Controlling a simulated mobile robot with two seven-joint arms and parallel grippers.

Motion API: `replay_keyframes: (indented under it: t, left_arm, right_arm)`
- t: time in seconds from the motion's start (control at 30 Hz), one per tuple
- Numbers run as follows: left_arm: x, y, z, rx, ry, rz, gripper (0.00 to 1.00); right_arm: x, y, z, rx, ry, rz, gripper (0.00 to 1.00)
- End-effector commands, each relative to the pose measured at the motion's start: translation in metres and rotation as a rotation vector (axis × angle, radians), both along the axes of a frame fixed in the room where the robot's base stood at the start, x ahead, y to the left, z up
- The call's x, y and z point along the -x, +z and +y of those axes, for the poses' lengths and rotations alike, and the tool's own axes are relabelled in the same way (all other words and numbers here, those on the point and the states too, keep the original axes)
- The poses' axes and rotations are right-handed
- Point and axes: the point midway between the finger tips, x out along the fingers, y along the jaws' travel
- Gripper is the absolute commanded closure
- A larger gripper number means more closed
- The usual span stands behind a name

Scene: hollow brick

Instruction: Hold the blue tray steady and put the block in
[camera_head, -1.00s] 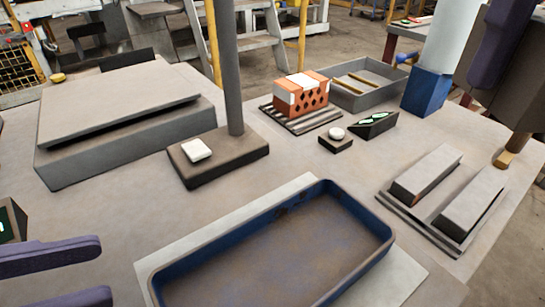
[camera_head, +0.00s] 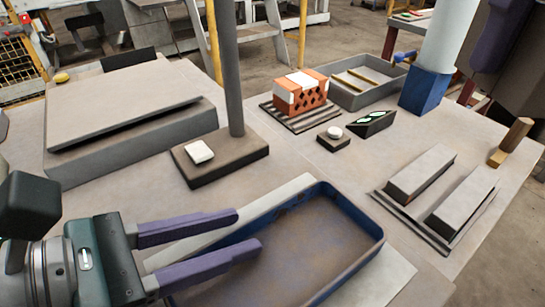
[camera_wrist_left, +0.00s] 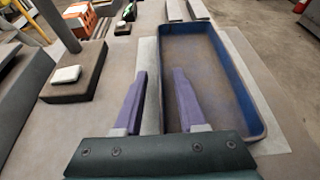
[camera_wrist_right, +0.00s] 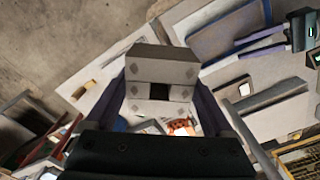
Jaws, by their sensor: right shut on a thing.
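The blue tray (camera_head: 365,222) lies on a pale sheet at the front of the table. Its inside is bare where I can see it. My left gripper (camera_head: 248,230) is open at the tray's left long wall. In the left wrist view, one purple finger is outside the wall and the other is on the tray side (camera_wrist_left: 160,80). My right gripper (camera_wrist_right: 162,82) is shut on a grey block (camera_wrist_right: 162,65) with a square hole. In the head view, the block (camera_head: 480,82) is held high at the upper right, partly cut off and away from the tray.
A base with a grey post (camera_head: 228,80) stands behind the tray. An orange brick (camera_head: 312,95) sits on a ribbed mat. Two long grey blocks (camera_head: 420,174) lie on a rack at right. A wooden post (camera_head: 513,140) stands at the table's right edge.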

Motion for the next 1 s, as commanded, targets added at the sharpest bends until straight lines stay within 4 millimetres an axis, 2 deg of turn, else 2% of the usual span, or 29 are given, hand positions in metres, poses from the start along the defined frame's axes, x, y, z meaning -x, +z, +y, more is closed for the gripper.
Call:
replay_keyframes:
  t: [0.2,0.53,1.0]
  left_arm:
    - [0.0000,0.0001,0.0001,0.000,0.000,0.000,0.62]
    - [0.0000,0.0003,0.0003,0.000,0.001,0.000,0.99]
    - [0.0000,0.0003,0.0004,0.001,0.001,-0.001,1.00]
  right_arm:
    - [-0.0002,0.0004,0.0001,-0.001,0.000,-0.001,0.90]
    - [-0.0002,0.0004,0.0001,-0.001,0.000,-0.001,0.90]
    - [-0.0002,0.0005,0.0001,0.000,0.000,-0.001,0.90]
